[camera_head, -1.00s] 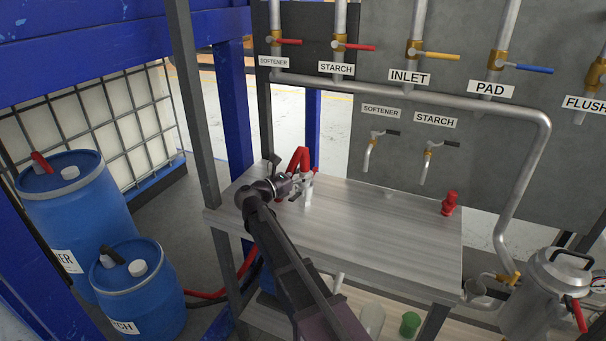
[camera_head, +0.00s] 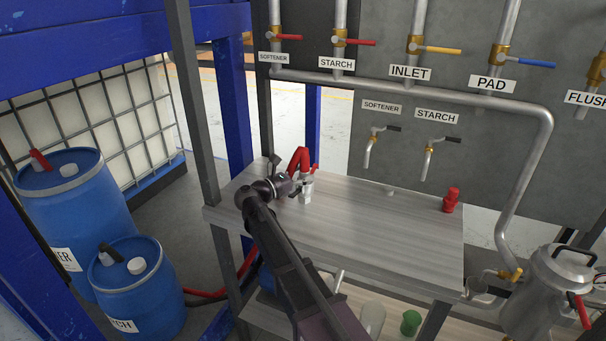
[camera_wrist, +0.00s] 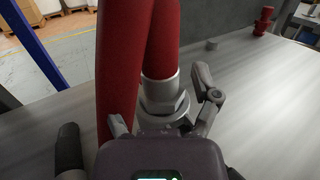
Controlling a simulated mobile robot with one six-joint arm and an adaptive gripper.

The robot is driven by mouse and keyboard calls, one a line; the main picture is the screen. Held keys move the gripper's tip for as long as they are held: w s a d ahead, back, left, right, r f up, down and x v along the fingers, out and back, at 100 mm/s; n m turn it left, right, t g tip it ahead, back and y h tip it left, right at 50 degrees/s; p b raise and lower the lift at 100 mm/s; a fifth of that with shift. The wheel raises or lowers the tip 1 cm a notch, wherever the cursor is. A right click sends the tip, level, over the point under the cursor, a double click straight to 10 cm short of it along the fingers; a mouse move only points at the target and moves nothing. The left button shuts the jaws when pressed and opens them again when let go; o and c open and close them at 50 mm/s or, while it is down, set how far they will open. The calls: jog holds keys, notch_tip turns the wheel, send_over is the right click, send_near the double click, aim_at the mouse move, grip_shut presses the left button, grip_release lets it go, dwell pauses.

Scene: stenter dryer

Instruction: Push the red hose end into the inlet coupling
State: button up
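The red hose (camera_head: 300,157) arches above the back left of the table; in the wrist view its two red runs (camera_wrist: 162,40) fill the upper middle. One run ends in a silver metal collar (camera_wrist: 161,92). Directly below the collar is a grey metal fitting (camera_wrist: 165,116), apparently the inlet coupling; I cannot tell whether the hose end is seated in it. A pale metal piece (camera_head: 306,196) shows there in the head view. My gripper (camera_head: 298,187) is at this fitting. Its fingers look spread, the right one beside the collar with a gap; the left is partly hidden.
A red fitting (camera_head: 451,200) stands at the table's (camera_head: 370,235) right; it also shows in the wrist view (camera_wrist: 264,20). A small pale cylinder (camera_head: 390,192) sits near the back edge. The INLET label (camera_head: 410,74) hangs behind. A grey post (camera_head: 195,110) stands left; the table's middle is clear.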

aim_at(303, 157)
jog(key=shift+r, duration=0.1)
dwell(0.3)
notch_tip(303, 157, up, 10)
jog(key=p, duration=1)
dwell(1.1)
